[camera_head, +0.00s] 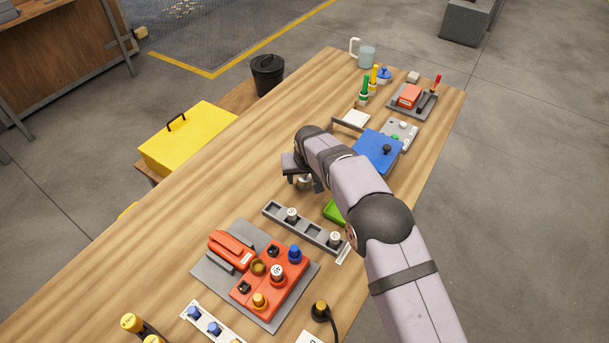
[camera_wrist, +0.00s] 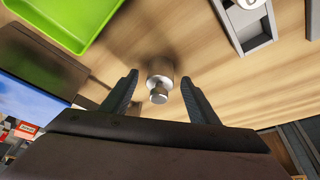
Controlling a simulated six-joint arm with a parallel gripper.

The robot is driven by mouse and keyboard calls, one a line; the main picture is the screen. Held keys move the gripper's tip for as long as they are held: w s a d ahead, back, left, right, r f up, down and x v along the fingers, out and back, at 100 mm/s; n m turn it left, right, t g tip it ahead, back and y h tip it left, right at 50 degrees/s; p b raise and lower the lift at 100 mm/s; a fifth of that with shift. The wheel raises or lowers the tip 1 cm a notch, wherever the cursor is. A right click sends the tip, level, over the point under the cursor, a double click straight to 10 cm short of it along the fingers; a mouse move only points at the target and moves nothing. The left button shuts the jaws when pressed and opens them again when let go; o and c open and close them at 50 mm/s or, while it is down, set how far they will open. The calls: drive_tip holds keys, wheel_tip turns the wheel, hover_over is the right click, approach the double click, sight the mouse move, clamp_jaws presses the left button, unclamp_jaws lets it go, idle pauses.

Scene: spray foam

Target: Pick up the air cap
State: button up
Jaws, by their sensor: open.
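A small silver metal piece (camera_wrist: 159,70), which looks like the air cap, stands on the wooden table in the wrist view. It has a wide round body and a narrower knob-like end. My gripper (camera_wrist: 160,78) is open, with one finger on each side of the piece and a visible gap to both. I cannot tell the exact height of the fingertips over the table.
A green tray (camera_head: 334,212) lies close by, partly hidden by my arm. A grey slotted rack (camera_head: 318,233) with white-topped parts is in front. A blue-topped box (camera_head: 378,150) stands behind. The table left of my gripper is clear.

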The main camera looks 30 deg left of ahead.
drive_tip(key=shift+w+a+f, duration=0.1)
drive_tip(key=shift+w+f, duration=0.1)
drive_tip(key=shift+f, duration=0.4)
drive_tip(key=c, duration=1.1)
drive_tip(key=shift+c, duration=0.2)
drive_tip(key=shift+r, duration=0.1)
